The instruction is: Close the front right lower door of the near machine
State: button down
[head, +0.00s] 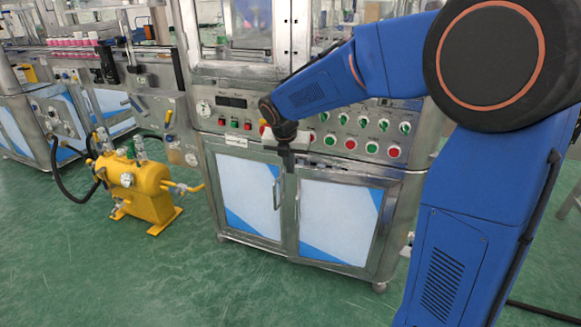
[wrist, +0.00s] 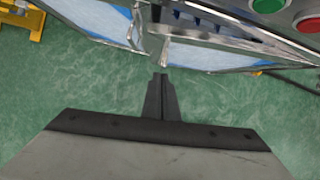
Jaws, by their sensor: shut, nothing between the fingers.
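The near machine (head: 310,130) has two lower front doors with white and blue panels in metal frames. The right lower door (head: 338,218) looks nearly flush in the head view. In the wrist view, the right door (wrist: 215,55) seems to stand slightly off the body, but I cannot tell how far. The left lower door (head: 248,195) is beside it, with a handle near the middle seam. My gripper (head: 287,168) points down in front of the seam near the door tops. Its fingers (wrist: 160,80) are together and empty; contact with a door cannot be told.
Buttons and knobs (head: 365,130) line the panel above the doors. A yellow tank unit (head: 135,185) with hoses stands on the floor to the left. The green floor (head: 230,285) in front of the doors is clear.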

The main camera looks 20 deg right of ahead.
aim_at(296, 167)
jog(key=w+d+f, duration=0.1)
jog(key=f, duration=0.1)
jog(key=w+d+f, duration=0.1)
jog(key=w+f, duration=0.1)
jog(key=f, duration=0.1)
jog(key=w+f, duration=0.2)
jog(key=shift+d+f, duration=0.35)
jog(key=shift+d, duration=0.05)
jog(key=shift+w+d, duration=0.3)
jog(key=shift+w, duration=0.3)
jog(key=shift+w+d+m, duration=0.25)
jog(key=shift+w+d, duration=0.1)
jog(key=shift+w, duration=0.35)
jog(key=shift+w+d+m, duration=0.25)
jog(key=shift+w+d, duration=0.1)
jog(key=shift+w, duration=0.3)
